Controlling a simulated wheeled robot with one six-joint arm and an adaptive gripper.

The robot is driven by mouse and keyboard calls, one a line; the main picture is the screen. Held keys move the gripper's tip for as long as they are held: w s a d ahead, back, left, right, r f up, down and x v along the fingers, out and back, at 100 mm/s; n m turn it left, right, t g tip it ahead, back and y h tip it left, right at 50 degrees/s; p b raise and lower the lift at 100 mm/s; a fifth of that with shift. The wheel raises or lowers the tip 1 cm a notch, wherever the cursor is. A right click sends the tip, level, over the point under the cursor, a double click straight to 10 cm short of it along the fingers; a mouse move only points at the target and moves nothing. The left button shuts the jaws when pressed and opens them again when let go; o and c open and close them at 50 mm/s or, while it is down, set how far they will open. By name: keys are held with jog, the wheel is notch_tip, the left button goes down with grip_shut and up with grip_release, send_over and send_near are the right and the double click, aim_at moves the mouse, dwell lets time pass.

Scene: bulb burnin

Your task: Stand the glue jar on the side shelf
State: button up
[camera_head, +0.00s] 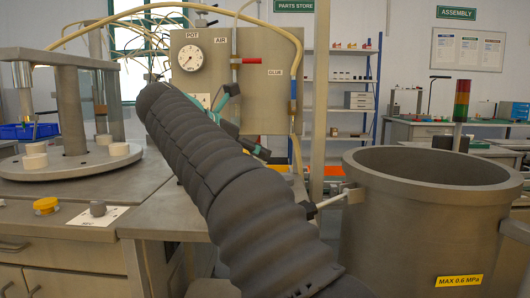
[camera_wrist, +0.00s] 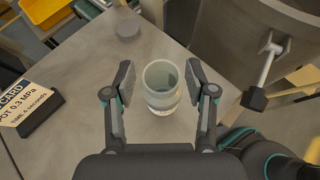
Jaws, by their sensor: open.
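The glue jar (camera_wrist: 162,88) is a pale, translucent, open-topped cup in the wrist view. It looks upright on a flat grey surface (camera_wrist: 75,135), and I cannot tell for sure whether its base touches it. My gripper (camera_wrist: 161,78) is open, with one finger on each side of the jar and a visible gap at each side. In the head view a grey side slab (camera_head: 165,218), which may be the side shelf, juts out beside the bench. My dark arm covers part of it, and the jar does not show there.
A large metal pot (camera_head: 430,220) stands close on the right; its handle (camera_wrist: 268,60) shows in the wrist view. A card (camera_wrist: 30,105) lies left of the jar, and a grey puck (camera_wrist: 127,28) sits beyond it. A yellow-lidded item (camera_head: 46,205) is on the left bench.

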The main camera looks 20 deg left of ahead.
jog(key=p+v, duration=0.1)
jog(key=v, duration=0.5)
dwell(0.4)
